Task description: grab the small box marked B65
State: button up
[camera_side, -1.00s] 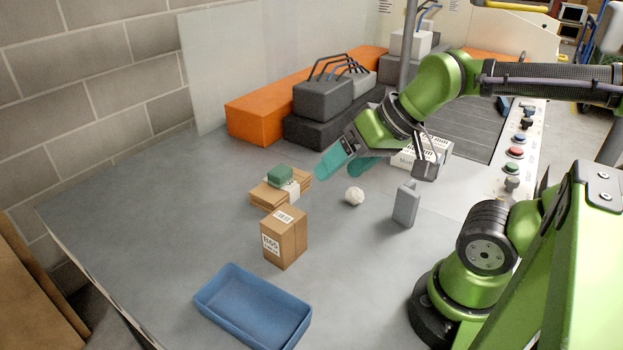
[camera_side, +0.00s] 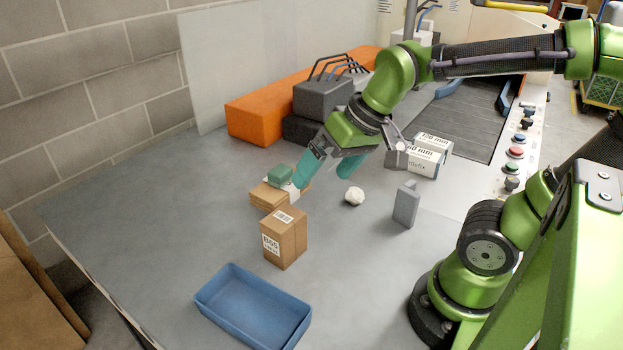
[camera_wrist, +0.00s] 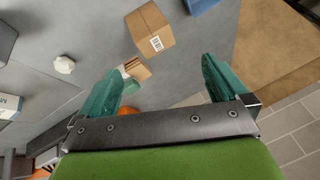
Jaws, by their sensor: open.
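The small brown cardboard box (camera_side: 285,240) stands upright on the grey table in the side view. Its front carries a white label that seems to read B65, and a barcode label is on top. The box also shows near the top of the wrist view (camera_wrist: 150,27). My gripper (camera_side: 325,172) has teal fingers, open and empty, above the table and behind the box, close to the cardboard stack. In the wrist view my gripper (camera_wrist: 160,80) has its fingers spread apart, with the box beyond them and not between them.
A blue tray (camera_side: 254,308) lies in front of the box. Flat cardboard pieces (camera_side: 268,196) with a green item (camera_side: 280,174) on top lie behind it. A white crumpled ball (camera_side: 354,196) and a grey block (camera_side: 405,205) are to the right. Printed white boxes (camera_side: 428,155) stand farther back.

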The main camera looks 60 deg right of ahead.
aim_at(283, 217)
jog(key=w+f+n+g+h, duration=0.1)
jog(key=w+n+g+h, duration=0.15)
jog(key=w+g, duration=0.45)
jog(key=shift+t+y, duration=0.25)
jog(key=shift+t, duration=0.65)
jog(key=f, duration=0.3)
jog(key=w+f, duration=0.1)
jog(key=f, duration=0.3)
jog(key=w+a+f, duration=0.1)
jog(key=f, duration=0.3)
jog(key=shift+w+f, duration=0.15)
jog(key=shift+f, duration=1.4)
jog(key=shift+w+f, duration=0.1)
jog(key=shift+f, duration=1.4)
jog(key=shift+c, duration=0.2)
jog(key=c, duration=0.8)
jog(key=shift+r, duration=0.15)
jog(key=shift+c, duration=0.2)
